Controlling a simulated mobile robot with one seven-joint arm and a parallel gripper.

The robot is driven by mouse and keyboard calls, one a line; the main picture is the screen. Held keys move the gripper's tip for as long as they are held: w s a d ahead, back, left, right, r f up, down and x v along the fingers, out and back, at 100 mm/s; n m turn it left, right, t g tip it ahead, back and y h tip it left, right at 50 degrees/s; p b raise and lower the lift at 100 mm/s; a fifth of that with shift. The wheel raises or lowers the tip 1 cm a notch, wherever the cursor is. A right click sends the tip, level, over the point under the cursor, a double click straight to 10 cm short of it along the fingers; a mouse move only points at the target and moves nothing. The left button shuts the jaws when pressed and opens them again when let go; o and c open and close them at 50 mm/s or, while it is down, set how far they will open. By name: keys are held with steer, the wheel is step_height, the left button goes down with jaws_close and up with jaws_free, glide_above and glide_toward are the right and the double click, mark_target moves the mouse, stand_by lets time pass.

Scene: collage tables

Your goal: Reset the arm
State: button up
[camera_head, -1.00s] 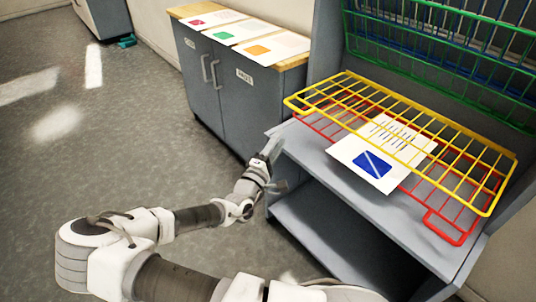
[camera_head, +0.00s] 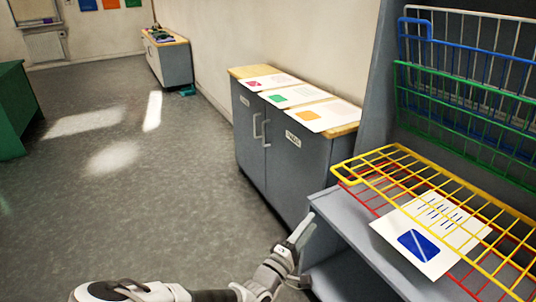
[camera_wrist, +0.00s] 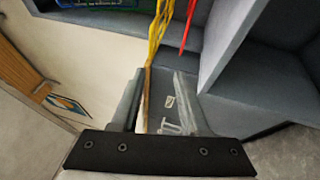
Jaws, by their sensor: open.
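My gripper (camera_head: 302,232) is at the lower middle of the head view, beside the left edge of the grey shelf unit (camera_head: 352,228). In the wrist view my gripper (camera_wrist: 157,100) shows its two fingers apart, with nothing held between them. My arm reaches in from the bottom of the head view and is bent.
A red wire rack (camera_head: 372,196) sits below the yellow one; green (camera_head: 460,110) and blue (camera_head: 470,40) racks stand upright behind. A grey cabinet (camera_head: 270,150) with a wooden top bears 3 sheets. A green piece of furniture (camera_head: 15,110) stands at left. The floor (camera_head: 130,200) between is open.

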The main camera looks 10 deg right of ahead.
steer(key=a+f+m+g+y, duration=0.5)
steer(key=f+m+g+y, duration=0.1)
steer(key=f+g+y, duration=0.15)
steer(key=s+a+r+m+y, duration=0.1)
steer(key=s+a+r+y, duration=0.3)
steer(key=r, duration=0.5)
steer(key=s+a+r+m+y, duration=0.1)
steer(key=a+r+y, duration=0.45)
steer(key=r, duration=0.25)
steer(key=s+d+r+m+h, duration=0.1)
steer(key=s+d+r, duration=0.3)
steer(key=s+r, duration=0.3)
steer(key=s+d+r+h, duration=0.1)
steer(key=s+d+r, duration=0.35)
steer(key=s, duration=0.55)
step_height(320, 180, up, 26)
steer(key=p, duration=2.5)
steer(key=shift+s+r+m, duration=0.15)
steer(key=shift+s+m, duration=0.05)
steer(key=shift+m, duration=0.1)
